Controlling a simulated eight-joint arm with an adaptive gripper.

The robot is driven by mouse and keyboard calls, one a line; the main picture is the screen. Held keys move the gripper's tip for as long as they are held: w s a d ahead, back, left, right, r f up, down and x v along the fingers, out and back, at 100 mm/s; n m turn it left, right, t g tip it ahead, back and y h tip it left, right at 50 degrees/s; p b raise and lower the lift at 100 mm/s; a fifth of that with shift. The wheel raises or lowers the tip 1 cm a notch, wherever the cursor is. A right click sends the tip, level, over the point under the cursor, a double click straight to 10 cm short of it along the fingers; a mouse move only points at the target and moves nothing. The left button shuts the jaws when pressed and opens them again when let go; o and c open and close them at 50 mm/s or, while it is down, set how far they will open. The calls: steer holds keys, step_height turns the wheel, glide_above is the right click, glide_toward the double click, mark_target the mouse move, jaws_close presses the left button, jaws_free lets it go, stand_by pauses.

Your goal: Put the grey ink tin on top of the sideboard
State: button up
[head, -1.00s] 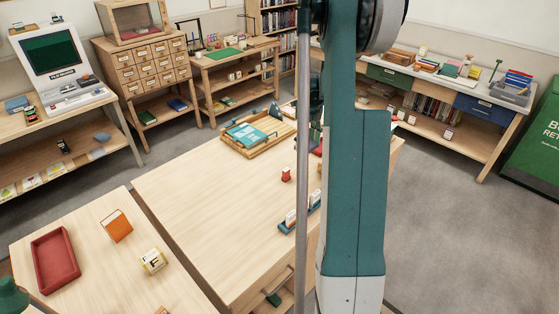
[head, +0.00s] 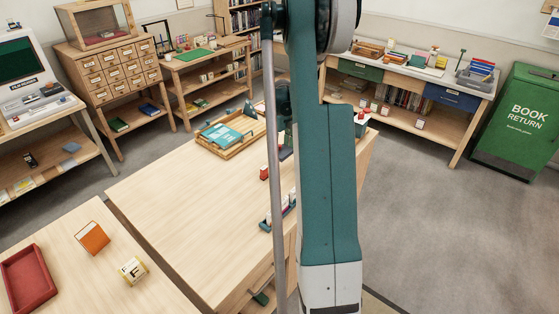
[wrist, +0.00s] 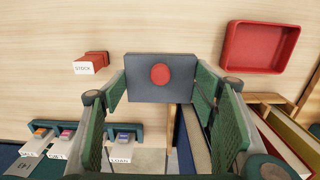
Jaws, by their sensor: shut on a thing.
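In the wrist view my gripper (wrist: 161,88) has its green fingers closed on both sides of the grey ink tin (wrist: 140,92). The tin is a dark grey block with a red disc on its face, and it shows above the pale table. In the head view my arm hides the gripper and the tin. The long bench with a pale top and green and blue drawers, which looks like the sideboard (head: 403,72), stands along the back wall at the right. Books, boxes and a grey bin stand on its top.
The large wooden table (head: 180,215) lies in front, with a tray of teal items (head: 228,135) on it. In the wrist view a red block marked STOCK (wrist: 90,62), a red tray (wrist: 262,47) and a card holder (wrist: 125,130) lie near. Grey floor (head: 420,200) is clear at the right.

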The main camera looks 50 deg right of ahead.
mark_target(282, 166)
steer(key=shift+f, duration=1.15)
steer(key=shift+f+b, duration=0.35)
steer(key=shift+f, duration=1.55)
steer(key=shift+f, duration=0.15)
steer(key=o, duration=1.2)
steer(key=shift+c, duration=0.2)
steer(key=shift+r, duration=0.25)
step_height(282, 166, up, 12)
steer(key=shift+f+p, duration=0.1)
steer(key=shift+p, duration=0.65)
steer(key=shift+a, duration=0.1)
